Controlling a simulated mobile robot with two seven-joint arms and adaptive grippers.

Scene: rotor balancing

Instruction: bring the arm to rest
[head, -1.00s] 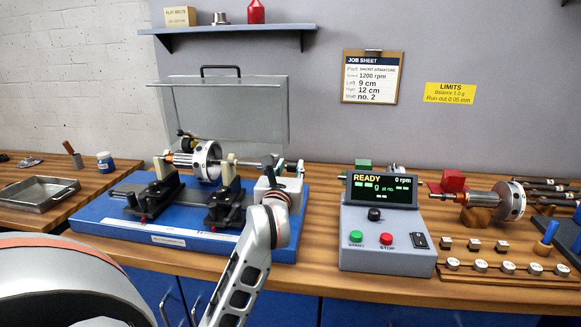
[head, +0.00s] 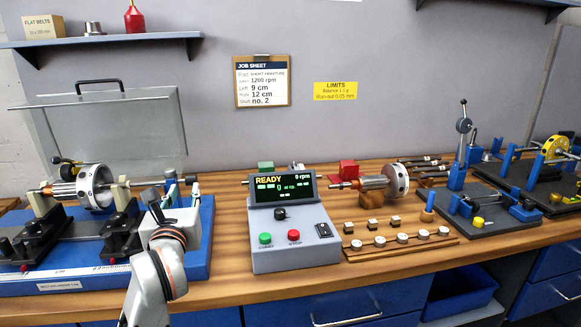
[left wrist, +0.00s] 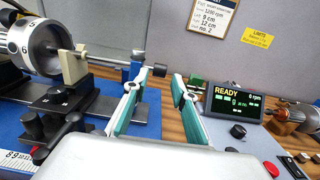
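My left arm comes in from the bottom left of the head view. Its gripper (head: 182,186) is over the right end of the blue balancing machine (head: 205,245), left of the control box (head: 295,240). In the left wrist view the two green-and-white fingers (left wrist: 160,84) stand apart with nothing between them. A silver rotor (head: 95,186) rests across the machine's black supports; its drum also shows in the left wrist view (left wrist: 35,48). The control box display reads READY, 0 rpm. My right gripper is in neither view.
A second rotor (head: 395,180) sits on a wooden stand behind a strip of round weights (head: 402,238). A clear hinged cover (head: 110,130) stands raised behind the machine. Stands with levers (head: 462,150) are at right. The bench's front edge in the middle is clear.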

